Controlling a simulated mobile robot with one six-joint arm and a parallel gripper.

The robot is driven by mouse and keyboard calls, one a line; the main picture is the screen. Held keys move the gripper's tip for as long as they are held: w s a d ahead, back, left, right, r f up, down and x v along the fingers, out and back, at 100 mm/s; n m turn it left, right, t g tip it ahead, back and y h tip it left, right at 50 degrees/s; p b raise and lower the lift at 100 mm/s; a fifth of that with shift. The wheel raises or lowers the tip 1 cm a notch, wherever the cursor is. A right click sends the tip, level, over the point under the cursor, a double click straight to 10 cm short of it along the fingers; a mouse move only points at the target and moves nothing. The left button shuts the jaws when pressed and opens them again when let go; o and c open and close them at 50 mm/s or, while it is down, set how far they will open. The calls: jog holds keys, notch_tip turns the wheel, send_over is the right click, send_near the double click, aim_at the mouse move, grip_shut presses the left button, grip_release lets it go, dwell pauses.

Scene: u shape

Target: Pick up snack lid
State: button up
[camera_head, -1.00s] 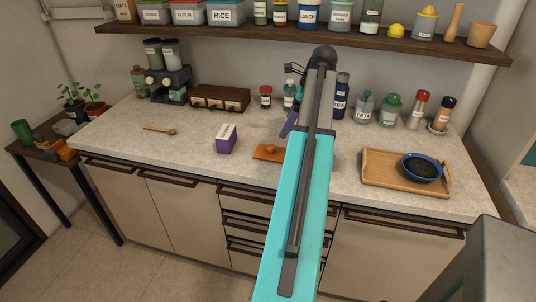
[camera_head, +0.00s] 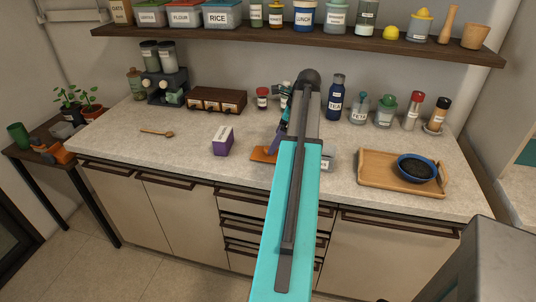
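The orange lid (camera_head: 260,155) lies flat on the counter, just left of my arm; I take it to be the snack lid. My gripper (camera_head: 276,146) is purple and points down at the lid's right part, and its tip overlaps the lid's knob area in view. I cannot tell whether it touches the lid or how far its fingers are apart. A small labelled container (camera_head: 328,163) shows partly at the right of my arm, and its label is mostly hidden.
A purple box (camera_head: 222,141) stands left of the lid, and a wooden spoon (camera_head: 157,133) lies farther left. A wooden tray (camera_head: 373,181) with a blue bowl (camera_head: 417,168) is at right. Bottles and jars line the back under the shelf (camera_head: 290,33).

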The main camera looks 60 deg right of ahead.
aim_at(260, 153)
jog(key=shift+x, duration=0.8)
jog(key=shift+f, duration=0.1)
jog(key=shift+p+x, duration=0.95)
jog(key=shift+x, duration=1.6)
jog(key=shift+s+d, duration=0.1)
jog(key=shift+d, duration=0.05)
jog(key=shift+c, duration=0.3)
jog(key=c, duration=1.1)
